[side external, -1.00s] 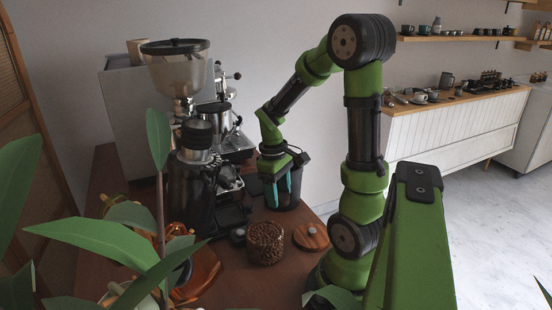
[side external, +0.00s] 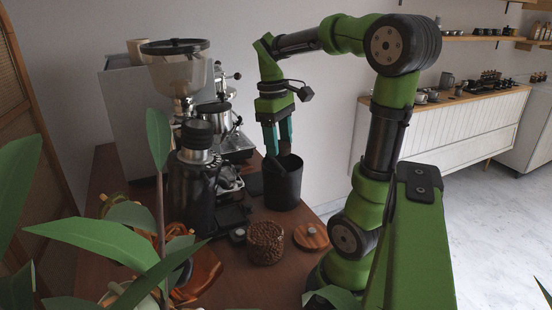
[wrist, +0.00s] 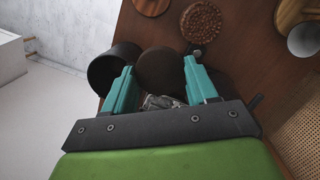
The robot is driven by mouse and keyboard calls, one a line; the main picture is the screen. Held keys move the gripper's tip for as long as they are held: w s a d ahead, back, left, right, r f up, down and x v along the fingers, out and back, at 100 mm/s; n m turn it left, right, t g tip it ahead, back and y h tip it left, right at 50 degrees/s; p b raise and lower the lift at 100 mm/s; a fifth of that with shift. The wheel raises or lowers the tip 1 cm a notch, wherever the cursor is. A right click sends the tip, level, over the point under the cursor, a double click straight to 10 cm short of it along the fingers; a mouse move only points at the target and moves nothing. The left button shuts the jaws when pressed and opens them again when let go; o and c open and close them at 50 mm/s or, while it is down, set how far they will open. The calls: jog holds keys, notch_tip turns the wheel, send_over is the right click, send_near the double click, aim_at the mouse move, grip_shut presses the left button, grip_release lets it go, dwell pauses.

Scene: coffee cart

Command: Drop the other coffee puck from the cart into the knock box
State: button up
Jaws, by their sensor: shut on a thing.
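My gripper (side external: 280,150) points down, with its teal fingertips just above the black knock box (side external: 283,188) in the side view. In the wrist view my gripper (wrist: 160,72) is shut on a dark brown round coffee puck (wrist: 160,70), held between the two fingers. The knock box (wrist: 103,70) shows there just left of the puck, partly behind the left finger. The puck is hard to make out in the side view. I cannot tell whether it is fully over the opening. The inside of the knock box is hidden.
A jar of coffee beans (side external: 266,242) and a round wooden lid (side external: 311,237) stand on the cart in front of the knock box. The grinder (side external: 190,190) and the espresso machine (side external: 235,145) stand to the left. Plant leaves (side external: 115,245) cover the near left.

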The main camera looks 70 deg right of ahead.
notch_tip(320, 180, up, 2)
jog(key=w+d, duration=0.2)
jog(key=d, duration=1.3)
notch_tip(320, 180, down, 12)
jog(key=shift+w+d+r, duration=0.2)
jog(key=o, duration=1.1)
